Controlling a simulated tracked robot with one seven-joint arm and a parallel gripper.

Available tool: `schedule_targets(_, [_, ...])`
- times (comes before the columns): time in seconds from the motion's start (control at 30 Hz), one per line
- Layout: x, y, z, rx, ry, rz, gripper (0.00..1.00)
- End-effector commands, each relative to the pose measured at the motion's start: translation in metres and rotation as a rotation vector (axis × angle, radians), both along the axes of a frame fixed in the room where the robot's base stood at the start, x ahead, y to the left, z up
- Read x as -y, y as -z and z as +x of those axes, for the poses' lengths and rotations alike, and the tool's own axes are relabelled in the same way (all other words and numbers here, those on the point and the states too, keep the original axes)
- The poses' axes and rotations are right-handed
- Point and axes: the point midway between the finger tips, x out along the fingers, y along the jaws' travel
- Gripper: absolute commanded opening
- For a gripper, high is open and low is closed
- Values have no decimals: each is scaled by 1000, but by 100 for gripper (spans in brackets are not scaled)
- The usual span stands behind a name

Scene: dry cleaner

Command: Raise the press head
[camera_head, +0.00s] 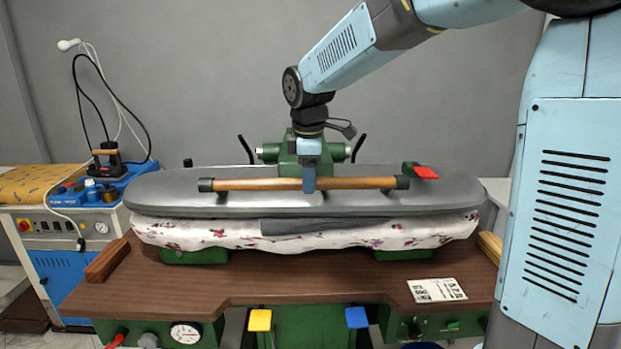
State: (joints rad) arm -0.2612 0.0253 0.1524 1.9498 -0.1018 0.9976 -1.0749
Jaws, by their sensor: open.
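The press head (440,200) is a long grey plate in the middle of the view. It lies low over the padded board (340,240), which has a white floral cover, with a dark grey cloth (310,227) between them. A wooden handle bar (350,183) with dark green ends runs along the front of the head. My gripper (309,187) points down at the middle of this bar, and a blue finger overlaps it in the picture. The jaws are open. I cannot tell whether the finger touches the bar, and the far finger is hidden.
The brown worktop (240,285) holds a printed card (437,290) at right. Yellow (260,320) and blue (357,317) pedals stand at the front. An iron (107,160) on a blue unit stands at left. My arm covers the right side.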

Motion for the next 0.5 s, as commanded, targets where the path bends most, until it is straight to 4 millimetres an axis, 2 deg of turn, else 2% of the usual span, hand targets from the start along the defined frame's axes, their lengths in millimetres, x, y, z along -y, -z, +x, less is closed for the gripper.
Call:
schedule_targets(0.13, [0, 7, 1, -1, 0, 0, 56])
schedule_targets(0.4, [0, 8, 1, 0, 0, 0, 56])
schedule_targets(0.5, [0, 7, 1, 0, 0, 0, 47])
